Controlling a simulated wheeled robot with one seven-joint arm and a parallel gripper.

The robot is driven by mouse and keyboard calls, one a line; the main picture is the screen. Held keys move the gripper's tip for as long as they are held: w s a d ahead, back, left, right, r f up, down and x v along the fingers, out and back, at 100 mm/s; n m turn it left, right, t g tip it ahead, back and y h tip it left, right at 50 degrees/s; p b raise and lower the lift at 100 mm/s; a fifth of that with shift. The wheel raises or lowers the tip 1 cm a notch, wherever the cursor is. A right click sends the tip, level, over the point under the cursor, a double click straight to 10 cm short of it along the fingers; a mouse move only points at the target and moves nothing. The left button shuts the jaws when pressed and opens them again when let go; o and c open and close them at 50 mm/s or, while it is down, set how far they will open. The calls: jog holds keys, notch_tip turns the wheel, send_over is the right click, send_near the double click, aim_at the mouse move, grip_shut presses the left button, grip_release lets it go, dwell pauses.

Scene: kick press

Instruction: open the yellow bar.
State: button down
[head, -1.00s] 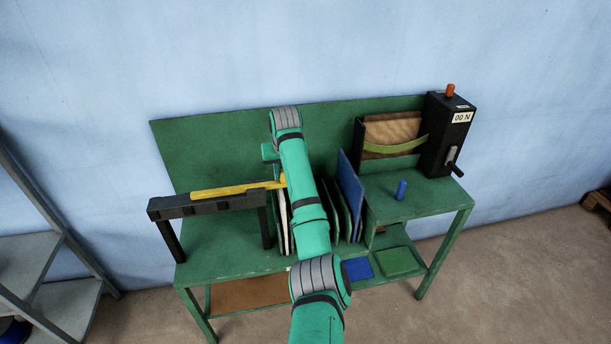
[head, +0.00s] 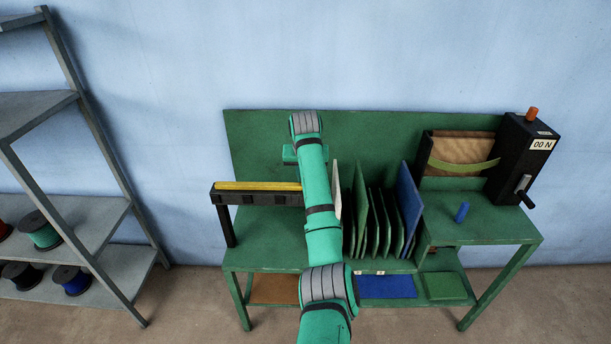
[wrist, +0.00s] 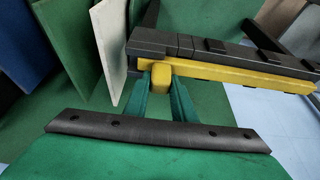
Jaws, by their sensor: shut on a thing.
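The yellow bar (head: 258,186) lies along the top of a black frame (head: 250,199) at the bench's left side in the head view. In the wrist view, the yellow bar (wrist: 225,74) runs along one side of the black frame (wrist: 195,47), with a rounded yellow end piece (wrist: 160,77) at its near end. My gripper (wrist: 161,88) has its two green fingers on either side of this end piece and is shut on it. In the head view, my arm hides the gripper and the bar's right end.
The green bench (head: 270,250) holds upright panels, including a pale one (head: 337,190) close beside my arm and a blue one (head: 409,205). A black crank box (head: 522,158) and a blue peg (head: 462,212) are at right. A grey shelf with spools (head: 75,215) stands at left.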

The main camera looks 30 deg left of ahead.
jog(key=c, duration=1.5)
grip_release()
jog(key=v, duration=1)
jog(key=shift+s+d+r, duration=0.1)
jog(key=shift+r, duration=0.3)
